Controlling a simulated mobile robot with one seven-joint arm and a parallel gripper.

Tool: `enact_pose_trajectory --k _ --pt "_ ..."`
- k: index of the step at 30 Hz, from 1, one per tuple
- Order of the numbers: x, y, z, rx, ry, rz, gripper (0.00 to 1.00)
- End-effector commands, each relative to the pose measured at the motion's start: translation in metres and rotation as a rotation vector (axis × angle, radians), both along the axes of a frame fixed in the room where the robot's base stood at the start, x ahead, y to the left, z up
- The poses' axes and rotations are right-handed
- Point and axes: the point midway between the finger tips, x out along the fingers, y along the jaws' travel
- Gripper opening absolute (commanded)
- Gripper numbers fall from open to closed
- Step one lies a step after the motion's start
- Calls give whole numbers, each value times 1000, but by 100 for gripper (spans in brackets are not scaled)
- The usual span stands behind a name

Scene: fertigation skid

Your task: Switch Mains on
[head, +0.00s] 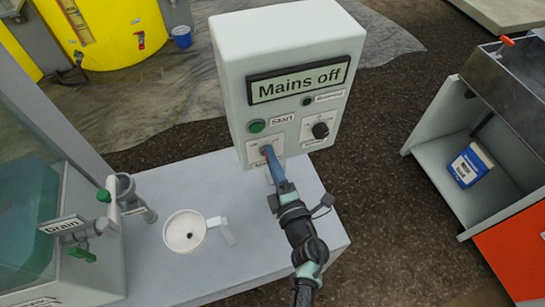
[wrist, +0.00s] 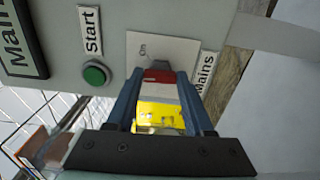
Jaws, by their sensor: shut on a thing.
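The white control box (head: 290,40) stands at the back of the grey bench, and its display (head: 298,80) reads "Mains off". The Mains switch sits low on the left of the box front, on a pale plate marked "On"; its red handle (wrist: 158,76) shows in the wrist view. My gripper (head: 268,153) reaches up to this switch from the front. In the wrist view my two blue fingers (wrist: 157,90) are shut on the red handle, one on each side. In the head view the fingers largely hide the handle.
A green Start button (head: 257,126) is just above the switch, and a black knob (head: 320,130) is to its right. A white cup (head: 185,231) and grey pipework with a "Drain" label (head: 62,225) stand to the left on the bench. An open cabinet (head: 440,150) is at right.

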Motion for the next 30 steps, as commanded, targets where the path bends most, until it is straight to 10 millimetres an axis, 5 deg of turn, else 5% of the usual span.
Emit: enact_pose_trajectory --k 18,30 --pt "0 0 0 540 176 -2 0" --pt "-1 0 -2 751 245 -1 0"
